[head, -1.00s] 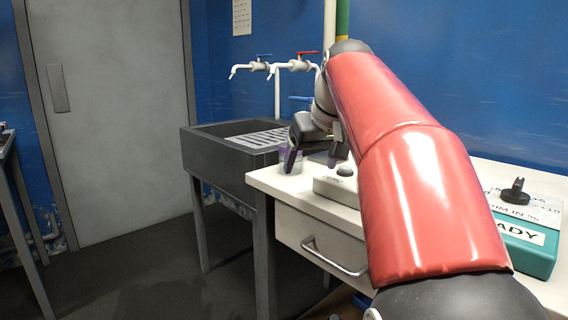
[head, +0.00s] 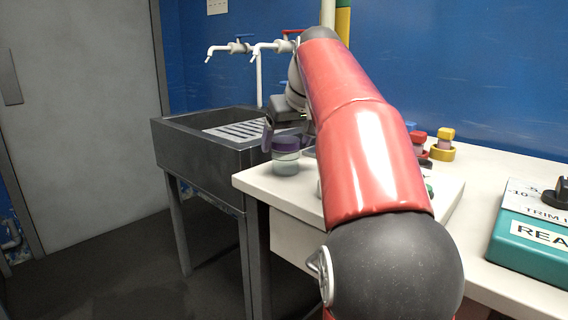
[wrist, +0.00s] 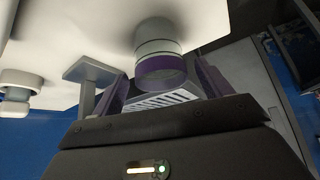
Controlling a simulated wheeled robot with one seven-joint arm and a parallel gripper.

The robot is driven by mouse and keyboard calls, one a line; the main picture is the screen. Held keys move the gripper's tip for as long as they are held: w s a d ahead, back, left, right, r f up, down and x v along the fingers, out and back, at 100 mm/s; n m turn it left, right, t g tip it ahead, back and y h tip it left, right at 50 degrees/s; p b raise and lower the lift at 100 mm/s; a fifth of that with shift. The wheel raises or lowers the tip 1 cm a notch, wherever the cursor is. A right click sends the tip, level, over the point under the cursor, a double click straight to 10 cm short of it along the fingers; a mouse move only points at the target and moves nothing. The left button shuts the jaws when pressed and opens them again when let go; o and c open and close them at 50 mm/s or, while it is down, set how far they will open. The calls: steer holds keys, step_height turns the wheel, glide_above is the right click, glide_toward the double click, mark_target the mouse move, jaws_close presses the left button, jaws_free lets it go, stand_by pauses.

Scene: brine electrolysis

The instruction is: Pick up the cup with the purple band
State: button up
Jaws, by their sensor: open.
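The cup with the purple band (head: 286,164) stands upright near the left end of the white bench, its purple band at the top and its body pale and translucent.
The dark sink (head: 200,160) adjoins the bench on the left, with taps above it. Red and yellow items (head: 442,148) stand at the back of the bench. A teal box (head: 528,245) is at right. A white knob (wrist: 20,88) shows in the wrist view.

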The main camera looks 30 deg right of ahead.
mark_target(284, 152)
steer(key=x, duration=0.4)
steer(key=shift+f+b, duration=0.35)
steer(key=shift+b, duration=0.05)
steer(key=c, duration=1.2)
steer(key=shift+r, duration=0.15)
